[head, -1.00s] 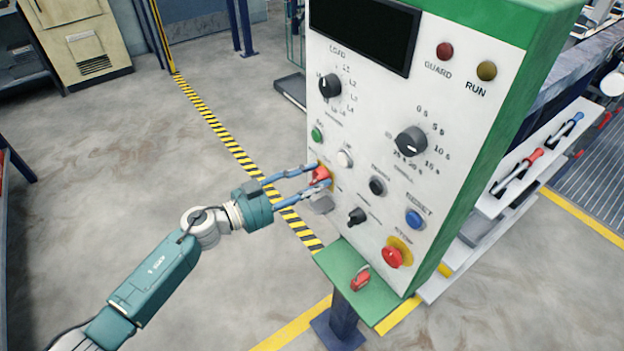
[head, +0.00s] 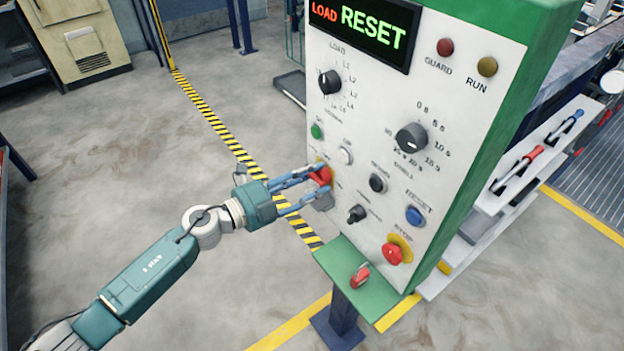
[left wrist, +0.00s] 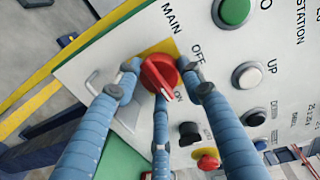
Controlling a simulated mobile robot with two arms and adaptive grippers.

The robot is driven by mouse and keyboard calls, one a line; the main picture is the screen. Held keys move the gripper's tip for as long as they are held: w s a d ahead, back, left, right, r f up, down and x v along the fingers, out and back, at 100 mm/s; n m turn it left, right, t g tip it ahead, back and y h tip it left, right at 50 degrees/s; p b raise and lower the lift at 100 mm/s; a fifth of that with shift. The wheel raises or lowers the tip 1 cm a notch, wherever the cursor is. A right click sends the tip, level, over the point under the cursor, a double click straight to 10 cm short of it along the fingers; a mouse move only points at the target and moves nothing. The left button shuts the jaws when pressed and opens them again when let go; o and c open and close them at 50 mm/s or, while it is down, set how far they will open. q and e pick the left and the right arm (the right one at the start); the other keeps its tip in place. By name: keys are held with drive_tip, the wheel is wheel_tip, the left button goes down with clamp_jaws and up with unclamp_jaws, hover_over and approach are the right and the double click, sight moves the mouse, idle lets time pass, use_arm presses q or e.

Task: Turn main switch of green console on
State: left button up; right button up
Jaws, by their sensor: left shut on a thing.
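The green console (head: 515,110) has a white front panel (head: 460,115). Its main switch is a red knob (head: 320,176) on a yellow plate at the panel's left edge; it also shows in the left wrist view (left wrist: 159,74), with MAIN, OFF and ON labels. The knob's white mark points toward the ON label. My left gripper (head: 322,180) has its blue fingers closed around the knob. The console's display (head: 362,30) is lit with LOAD in red and RESET in green. My right gripper is out of view.
The panel also carries a green button (head: 317,131), a white button (head: 345,156), a blue reset button (head: 414,216) and a red stop button (head: 393,252). A red padlock-like item (head: 360,275) lies on the green ledge below. Open floor lies left of the console.

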use_arm(q)
drive_tip(key=shift+o, duration=0.2)
drive_tip(key=shift+m, duration=1.1)
drive_tip(key=shift+w+r+m, duration=0.15)
drive_tip(key=shift+r+m, duration=0.1)
drive_tip(key=shift+m, duration=0.05)
drive_tip(key=o, duration=1.1)
drive_tip(key=shift+f, duration=0.15)
drive_tip(key=shift+s+a, duration=0.25)
drive_tip(key=shift+s, duration=0.1)
drive_tip(key=v, duration=1.1)
drive_tip(key=shift+s, duration=0.15)
drive_tip(key=shift+a, duration=0.1)
